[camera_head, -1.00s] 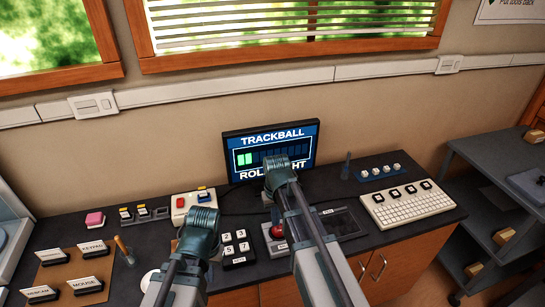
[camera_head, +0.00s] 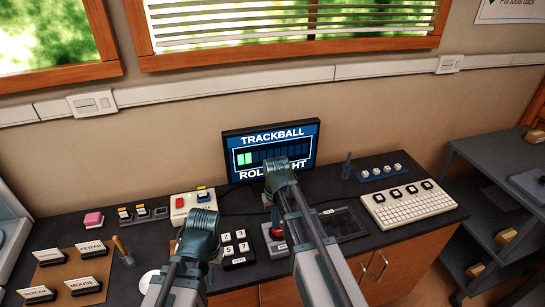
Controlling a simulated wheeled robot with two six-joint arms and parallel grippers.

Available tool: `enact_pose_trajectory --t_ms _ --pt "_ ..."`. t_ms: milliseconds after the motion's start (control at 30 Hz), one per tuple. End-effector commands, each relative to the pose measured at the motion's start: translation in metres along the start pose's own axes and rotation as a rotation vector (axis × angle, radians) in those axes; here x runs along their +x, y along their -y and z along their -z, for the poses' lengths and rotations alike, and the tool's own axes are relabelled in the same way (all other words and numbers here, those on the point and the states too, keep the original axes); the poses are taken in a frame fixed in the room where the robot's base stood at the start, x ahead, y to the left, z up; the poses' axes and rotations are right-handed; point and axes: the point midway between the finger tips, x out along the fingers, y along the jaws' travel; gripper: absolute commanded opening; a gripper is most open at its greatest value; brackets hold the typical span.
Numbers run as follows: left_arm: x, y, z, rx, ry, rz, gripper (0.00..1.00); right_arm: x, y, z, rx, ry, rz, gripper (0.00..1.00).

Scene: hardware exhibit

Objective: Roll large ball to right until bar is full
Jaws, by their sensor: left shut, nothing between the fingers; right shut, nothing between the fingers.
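The screen (camera_head: 237,140) reads "TRACKBALL", with the lower line partly covered by my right arm. Its bar (camera_head: 245,158) has a short green stretch lit at the left end; the rest is dark. My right gripper (camera_head: 279,172) is shut and empty, in front of the screen's lower edge; its fingertips are mostly hidden, and I cannot tell whether it touches anything. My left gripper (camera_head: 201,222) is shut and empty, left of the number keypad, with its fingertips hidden.
A number keypad (camera_head: 236,247) stands between my arms. A white keyboard (camera_head: 412,206) and a blue switch strip (camera_head: 378,174) are to the right. A red-button box (camera_head: 192,204) is behind my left gripper. A brown board (camera_head: 66,271) with labelled blocks lies at left.

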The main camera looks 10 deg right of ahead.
Motion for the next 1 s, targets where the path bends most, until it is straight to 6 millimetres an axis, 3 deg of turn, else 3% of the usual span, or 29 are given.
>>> enact_pose_trajectory --t_ms 1000 --pt "0.001 0.0 0.0 0.0 0.0 0.0 0.0 0.001 -0.013 0.0 0.001 0.0 -0.001 0.0"
